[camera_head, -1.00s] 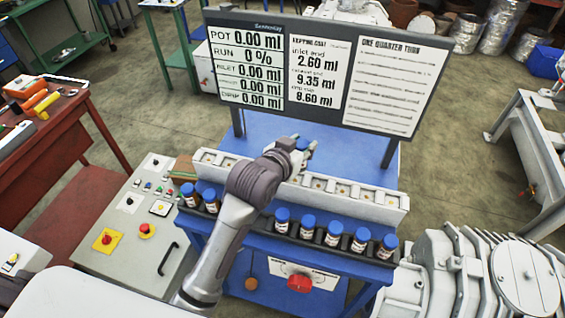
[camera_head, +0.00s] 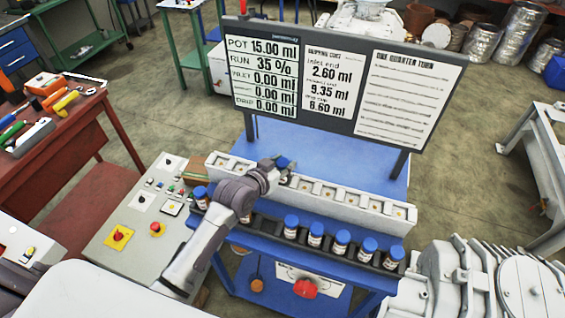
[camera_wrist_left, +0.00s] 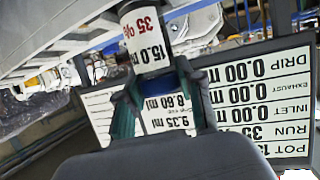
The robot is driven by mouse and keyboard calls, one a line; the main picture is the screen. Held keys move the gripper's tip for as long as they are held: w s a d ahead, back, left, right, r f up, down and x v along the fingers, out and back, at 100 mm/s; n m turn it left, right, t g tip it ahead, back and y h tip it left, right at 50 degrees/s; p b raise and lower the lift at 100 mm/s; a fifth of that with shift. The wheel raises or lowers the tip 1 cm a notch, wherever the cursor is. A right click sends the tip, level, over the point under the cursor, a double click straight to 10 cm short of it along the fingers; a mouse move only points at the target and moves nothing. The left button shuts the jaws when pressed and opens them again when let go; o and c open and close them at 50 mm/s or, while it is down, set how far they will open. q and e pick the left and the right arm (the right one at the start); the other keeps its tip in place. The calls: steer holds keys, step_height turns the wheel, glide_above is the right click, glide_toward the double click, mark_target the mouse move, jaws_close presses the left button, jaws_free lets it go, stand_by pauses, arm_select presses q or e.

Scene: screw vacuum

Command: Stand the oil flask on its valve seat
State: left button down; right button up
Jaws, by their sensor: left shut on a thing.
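My left gripper (camera_head: 284,174) is shut on an oil flask above the left half of a long white block with a row of square valve seats (camera_head: 325,192). The held flask's dark blue cap (camera_head: 284,160) shows at the fingertips in the head view. In the left wrist view, the flask's white label (camera_wrist_left: 147,40) reads 35 % and 15.0 ml, between the fingers of the left gripper (camera_wrist_left: 155,80). The arm hides the seat below, so I cannot tell whether the flask touches it. My right gripper is not in view.
Several blue-capped flasks (camera_head: 315,234) stand in a dark rack along the block's front. A display board (camera_head: 345,80) rises behind, reading POT 15.00 ml and RUN 35 %. A control panel (camera_head: 140,222) is at left, grey machinery (camera_head: 470,275) at right.

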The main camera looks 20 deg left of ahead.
arm_select(q)
steer(key=shift+f, duration=0.1)
steer(key=c, duration=0.7)
jaws_free()
steer(key=v, duration=0.6)
steer(key=b+v, duration=0.1)
steer(key=v, duration=0.5)
steer(key=shift+r, duration=0.25)
